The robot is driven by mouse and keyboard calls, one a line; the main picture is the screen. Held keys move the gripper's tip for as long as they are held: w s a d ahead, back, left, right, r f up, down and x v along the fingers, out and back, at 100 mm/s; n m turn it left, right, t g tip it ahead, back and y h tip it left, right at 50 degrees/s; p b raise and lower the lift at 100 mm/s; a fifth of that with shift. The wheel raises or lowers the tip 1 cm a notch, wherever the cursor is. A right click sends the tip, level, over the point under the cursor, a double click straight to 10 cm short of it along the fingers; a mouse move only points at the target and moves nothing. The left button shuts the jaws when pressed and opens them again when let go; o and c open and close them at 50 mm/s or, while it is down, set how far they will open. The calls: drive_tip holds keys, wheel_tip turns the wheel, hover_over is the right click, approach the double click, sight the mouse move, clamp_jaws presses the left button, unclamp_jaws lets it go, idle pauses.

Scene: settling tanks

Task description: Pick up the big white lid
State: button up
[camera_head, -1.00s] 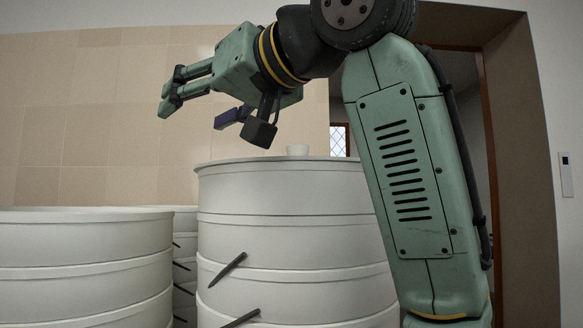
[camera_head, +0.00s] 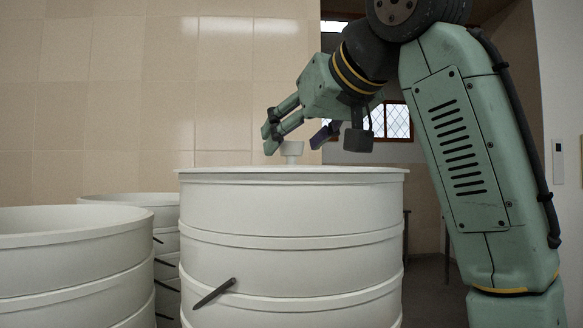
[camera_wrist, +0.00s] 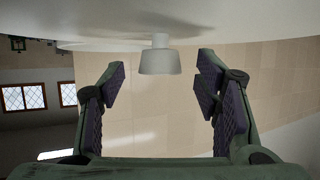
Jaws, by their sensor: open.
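The big white lid (camera_head: 225,170) lies flat on top of the tall white tank in the middle of the head view. A small white knob (camera_head: 291,149) stands up from its centre. My gripper (camera_head: 294,135) is open and empty just above the lid, with its fingers spread to either side of the knob's upper part. The wrist view appears upside down: the lid (camera_wrist: 235,22) fills the top and the knob (camera_wrist: 158,60) hangs between the open fingers (camera_wrist: 160,80), touching neither. How far the knob reaches in depth between them is hard to tell.
The white tank (camera_head: 290,210) under the lid has ribbed sides and a dark handle (camera_head: 214,293). Another white tank (camera_head: 70,250) with an open-looking top stands at left, with one more (camera_head: 168,222) behind. A tiled wall (camera_head: 100,100) is at the back.

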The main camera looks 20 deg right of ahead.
drive_tip(key=shift+x, duration=1.15)
drive_tip(key=shift+r, duration=0.1)
clamp_jaws()
